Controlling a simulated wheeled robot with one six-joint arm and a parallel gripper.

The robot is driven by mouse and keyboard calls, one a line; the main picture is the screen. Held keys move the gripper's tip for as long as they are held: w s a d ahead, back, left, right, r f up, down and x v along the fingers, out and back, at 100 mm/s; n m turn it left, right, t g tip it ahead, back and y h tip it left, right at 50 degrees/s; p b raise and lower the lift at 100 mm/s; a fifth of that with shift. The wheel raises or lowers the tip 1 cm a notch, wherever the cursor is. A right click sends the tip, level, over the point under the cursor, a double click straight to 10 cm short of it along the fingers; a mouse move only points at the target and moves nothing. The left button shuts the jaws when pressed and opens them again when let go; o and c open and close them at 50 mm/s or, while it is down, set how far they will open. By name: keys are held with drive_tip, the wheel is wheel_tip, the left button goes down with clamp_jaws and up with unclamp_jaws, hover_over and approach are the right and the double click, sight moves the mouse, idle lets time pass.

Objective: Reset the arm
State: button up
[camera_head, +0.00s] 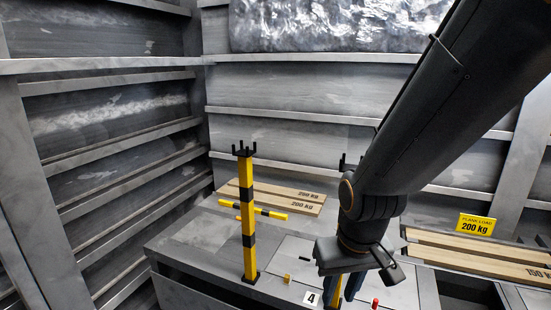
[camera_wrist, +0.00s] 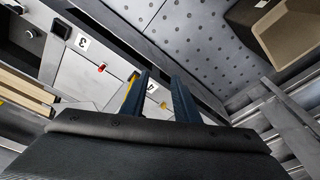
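My arm reaches down from the upper right in the head view. My gripper (camera_head: 345,290) is low over the grey bench top (camera_head: 195,245), just right of the number 4 label (camera_head: 312,298). In the wrist view my gripper (camera_wrist: 160,76) has its two dark blue fingers apart, with nothing held between them. The label 4 (camera_wrist: 152,87) shows past them in the gap. The forearm and wrist hide part of the bench in the head view.
A yellow-and-black post (camera_head: 248,215) with a cross bar stands left of my gripper. Another yellow post (camera_head: 335,288) is partly hidden behind my wrist. A red knob (camera_head: 375,303) is close right. Planks (camera_head: 290,197) lie behind, others (camera_head: 470,248) to the right. Ribbed walls enclose the bench.

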drive_tip(key=s+a+f+n+g+b, duration=0.1)
drive_tip(key=s+a+f+n+b, duration=0.2)
drive_tip(key=s+a, duration=0.3)
drive_tip(key=s+a+f+n+g+b, duration=0.1)
drive_tip(key=s+a+f+n+b, duration=0.2)
drive_tip(key=a, duration=0.6)
drive_tip(key=d+r+m+p, duration=0.4)
drive_tip(key=d+r+p, duration=0.6)
drive_tip(key=r+p, duration=0.3)
drive_tip(key=d+r+m+p, duration=0.3)
drive_tip(key=d+r+p, duration=0.8)
drive_tip(key=r+p, duration=0.3)
drive_tip(key=shift+s+d+m+p, duration=0.25)
drive_tip(key=shift+s+m+p, duration=0.2)
drive_tip(key=shift+p, duration=0.4)
